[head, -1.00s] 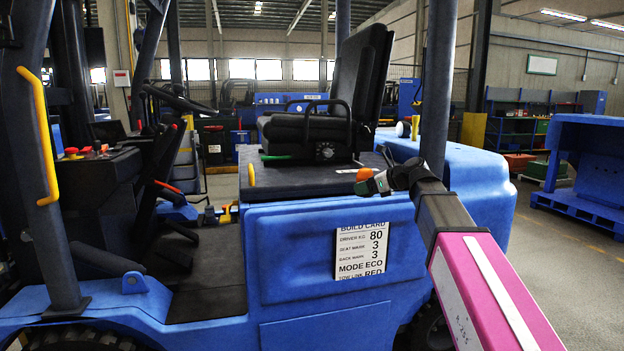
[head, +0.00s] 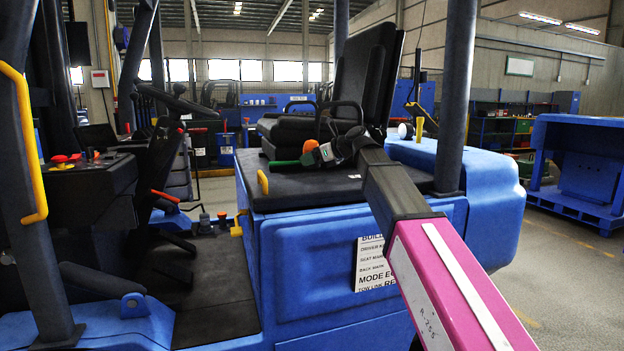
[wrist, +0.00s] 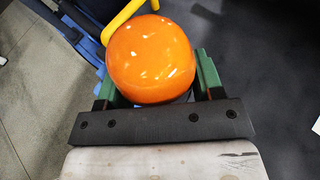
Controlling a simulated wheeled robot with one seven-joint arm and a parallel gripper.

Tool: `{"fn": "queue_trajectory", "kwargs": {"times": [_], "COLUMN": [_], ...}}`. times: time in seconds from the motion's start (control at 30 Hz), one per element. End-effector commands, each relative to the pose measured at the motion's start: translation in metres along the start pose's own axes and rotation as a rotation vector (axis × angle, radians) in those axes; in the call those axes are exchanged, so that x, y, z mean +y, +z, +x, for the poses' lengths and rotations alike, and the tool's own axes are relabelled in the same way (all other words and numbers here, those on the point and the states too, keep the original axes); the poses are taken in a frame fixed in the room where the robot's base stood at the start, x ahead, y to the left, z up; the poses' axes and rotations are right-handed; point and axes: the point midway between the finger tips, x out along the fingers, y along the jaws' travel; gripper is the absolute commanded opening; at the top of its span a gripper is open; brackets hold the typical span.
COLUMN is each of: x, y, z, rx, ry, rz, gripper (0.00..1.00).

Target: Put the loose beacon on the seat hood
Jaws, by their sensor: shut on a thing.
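The loose beacon (head: 311,146) is a small orange dome, seen large in the wrist view (wrist: 151,58). My gripper (head: 307,156) is shut on it, with a green finger on each side of it in the wrist view (wrist: 152,85). The seat hood (head: 310,194) is the blue box with a black top under the black seat. In the head view the beacon shows in front of the seat base, over the hood top. Its height above the hood is unclear. The beacon's underside is hidden.
The black seat (head: 367,75) stands on the hood beside my gripper. A yellow handle (head: 262,183) sits at the hood's front edge. A dark post (head: 457,100) rises behind my arm. A build card (head: 374,265) is partly hidden by my arm.

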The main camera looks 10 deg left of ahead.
Motion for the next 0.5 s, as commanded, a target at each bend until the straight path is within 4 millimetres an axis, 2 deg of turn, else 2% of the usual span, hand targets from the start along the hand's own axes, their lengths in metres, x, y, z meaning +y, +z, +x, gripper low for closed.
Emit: {"fn": "queue_trajectory", "kwargs": {"times": [0.03, 0.2, 0.33, 0.5], "x": [-0.013, -0.041, -0.055, -0.061], "y": [-0.002, -0.015, -0.021, -0.026], "z": [0.009, 0.030, 0.041, 0.046], "rx": [0.000, 0.001, -0.001, -0.001], "ry": [0.000, 0.001, 0.000, 0.000], "rz": [0.002, 0.001, 0.000, 0.000], "gripper": [0.34, 0.34, 0.34, 0.34]}}
